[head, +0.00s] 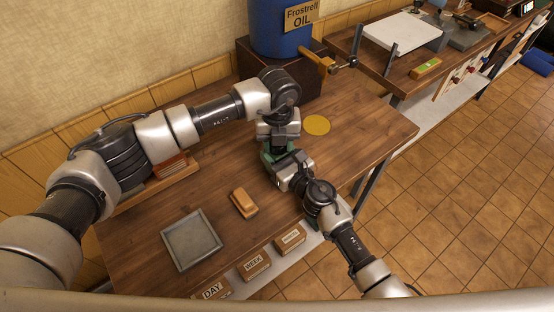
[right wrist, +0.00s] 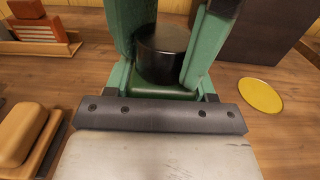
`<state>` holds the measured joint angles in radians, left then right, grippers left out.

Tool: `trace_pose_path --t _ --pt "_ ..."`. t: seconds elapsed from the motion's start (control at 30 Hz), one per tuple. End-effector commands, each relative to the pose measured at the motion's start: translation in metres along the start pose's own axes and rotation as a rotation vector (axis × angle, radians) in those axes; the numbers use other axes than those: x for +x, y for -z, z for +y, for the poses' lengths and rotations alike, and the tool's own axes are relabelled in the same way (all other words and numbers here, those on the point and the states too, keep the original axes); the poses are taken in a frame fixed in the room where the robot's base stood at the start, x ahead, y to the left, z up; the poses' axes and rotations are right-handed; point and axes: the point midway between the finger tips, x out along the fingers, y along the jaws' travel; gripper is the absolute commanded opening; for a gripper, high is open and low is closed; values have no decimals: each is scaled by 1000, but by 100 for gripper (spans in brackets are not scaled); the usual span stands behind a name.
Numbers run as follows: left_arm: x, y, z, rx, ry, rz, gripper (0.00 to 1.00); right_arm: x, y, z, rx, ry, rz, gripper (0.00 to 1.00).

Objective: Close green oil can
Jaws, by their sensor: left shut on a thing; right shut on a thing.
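The green oil can is mostly hidden between my grippers. In the right wrist view its dark green body (right wrist: 165,92) stands upright on the wooden table, with a round black cap (right wrist: 162,52) at its top. My left gripper (head: 276,146) comes down from above, shut at the cap; green finger-like parts flank the cap in the right wrist view. My right gripper (head: 281,172) reaches in from the lower right and is shut on the can's body. How well the cap is seated cannot be told.
A yellow disc (head: 317,125) lies flat right of the can. A tan block on a dark base (head: 243,204) and a grey tray (head: 191,240) are nearer. A blue oil drum (head: 277,30) with a tap stands behind. Labelled boxes (head: 254,264) line the front.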

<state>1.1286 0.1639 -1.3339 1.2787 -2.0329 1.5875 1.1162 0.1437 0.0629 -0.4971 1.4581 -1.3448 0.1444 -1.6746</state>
Motion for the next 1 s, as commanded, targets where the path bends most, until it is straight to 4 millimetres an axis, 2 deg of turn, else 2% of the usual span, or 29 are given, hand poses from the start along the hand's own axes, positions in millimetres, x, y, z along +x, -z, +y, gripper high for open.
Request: trace_pose_path --t 0.13,0.17,0.3,0.63,1.0 --pt "0 0 1 -4 -3 1 14 0 0 -2 0 3 0 0" --pt "0 0 1 -4 -3 1 46 0 0 -2 0 3 0 0" --pt "0 0 1 -5 -2 0 67 0 0 -1 0 3 0 0" --pt "-4 0 -1 -2 3 0 68 0 0 0 0 -1 -1 0" --pt "-45 0 -1 -3 1 -1 68 0 0 0 1 0 1 0"
